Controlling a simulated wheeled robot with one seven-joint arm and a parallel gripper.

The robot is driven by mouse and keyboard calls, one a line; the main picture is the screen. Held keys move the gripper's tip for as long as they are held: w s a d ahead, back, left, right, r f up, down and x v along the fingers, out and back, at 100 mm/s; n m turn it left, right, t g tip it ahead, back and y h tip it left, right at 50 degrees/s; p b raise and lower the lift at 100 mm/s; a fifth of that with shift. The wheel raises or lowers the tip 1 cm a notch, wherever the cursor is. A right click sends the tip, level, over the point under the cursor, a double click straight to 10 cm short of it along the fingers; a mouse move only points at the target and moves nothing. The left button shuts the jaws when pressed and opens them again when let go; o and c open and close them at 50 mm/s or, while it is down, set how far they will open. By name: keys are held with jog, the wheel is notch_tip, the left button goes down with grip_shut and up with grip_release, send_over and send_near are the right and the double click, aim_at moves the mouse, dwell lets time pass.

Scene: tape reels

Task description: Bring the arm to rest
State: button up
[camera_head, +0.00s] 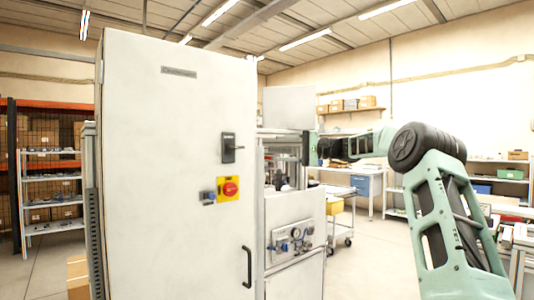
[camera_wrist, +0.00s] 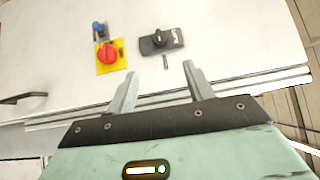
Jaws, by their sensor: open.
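My arm comes in from the right in the head view and stretches left, toward the right edge of a tall white cabinet. Its far end (camera_head: 316,148) is small there, and its fingers cannot be made out. In the wrist view my gripper (camera_wrist: 159,70) is open, its two grey fingers apart with nothing between them. The white cabinet panel (camera_head: 170,180) lies beyond the fingers. A black latch (camera_wrist: 161,41) is just past the fingertips, apart from them as far as I can tell.
The panel carries a red knob on a yellow plate (camera_head: 230,189) and a black handle (camera_head: 247,266). A machine with gauges (camera_head: 291,240) stands right of the panel. Behind are a cart (camera_head: 341,225), a blue drawer unit (camera_head: 367,186) and shelves (camera_head: 50,180). Some floor between is clear.

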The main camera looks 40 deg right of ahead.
jog(key=shift+v, duration=1.05)
jog(key=shift+a, duration=0.1)
